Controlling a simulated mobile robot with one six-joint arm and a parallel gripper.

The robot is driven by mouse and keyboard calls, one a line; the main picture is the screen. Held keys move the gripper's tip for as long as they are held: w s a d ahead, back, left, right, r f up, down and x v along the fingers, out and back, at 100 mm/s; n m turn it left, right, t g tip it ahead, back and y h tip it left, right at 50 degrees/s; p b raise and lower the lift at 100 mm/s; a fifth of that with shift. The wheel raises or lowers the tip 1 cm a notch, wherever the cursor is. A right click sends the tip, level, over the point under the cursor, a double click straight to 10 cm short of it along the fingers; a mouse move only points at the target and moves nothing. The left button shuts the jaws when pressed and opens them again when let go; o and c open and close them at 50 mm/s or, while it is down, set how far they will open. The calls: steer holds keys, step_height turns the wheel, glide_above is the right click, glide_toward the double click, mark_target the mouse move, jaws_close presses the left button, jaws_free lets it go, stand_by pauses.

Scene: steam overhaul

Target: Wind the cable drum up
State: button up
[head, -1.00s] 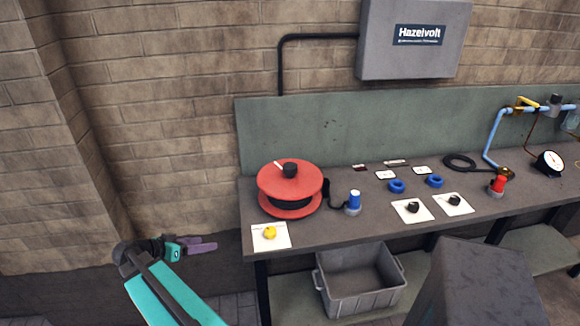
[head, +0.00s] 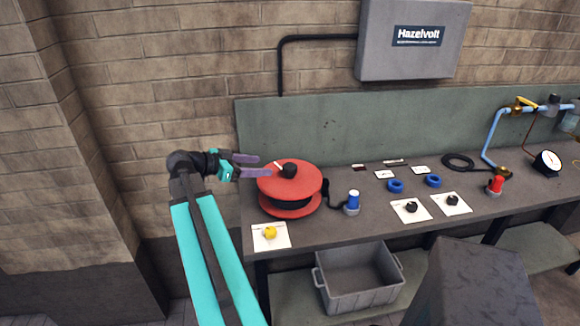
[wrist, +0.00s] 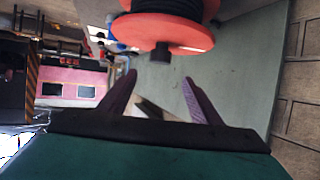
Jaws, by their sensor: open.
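The cable drum (head: 291,205) has red flanges with dark cable wound between them and stands at the left end of the bench. A black knob (head: 289,170) with a pale pointer sits on its top flange. A dark cable runs from the drum to a blue plug (head: 353,201). My gripper (head: 262,166) is open and empty at the drum's upper left, with its purple fingers pointing right toward the knob. In the wrist view the drum (wrist: 165,32) and its knob (wrist: 160,54) lie ahead of and beyond the open fingers (wrist: 160,85). I see no clear contact.
The bench (head: 330,225) also holds a yellow knob (head: 270,232) on a white card, blue rings (head: 396,186), black knobs on cards and a red plug (head: 496,185). A grey crate (head: 358,285) stands below. A grey wall box (head: 413,40) hangs above.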

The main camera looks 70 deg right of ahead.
mark_target(288, 166)
steer(key=shift+d, duration=0.1)
stand_by(0.3)
steer(key=p+x, duration=0.5)
steer(key=x, duration=0.7)
steer(key=shift+s+d, duration=0.2)
steer(key=shift+s+d+f, duration=0.3)
steer(key=shift+d+f, duration=0.05)
steer(key=shift+d, duration=0.05)
jaws_close()
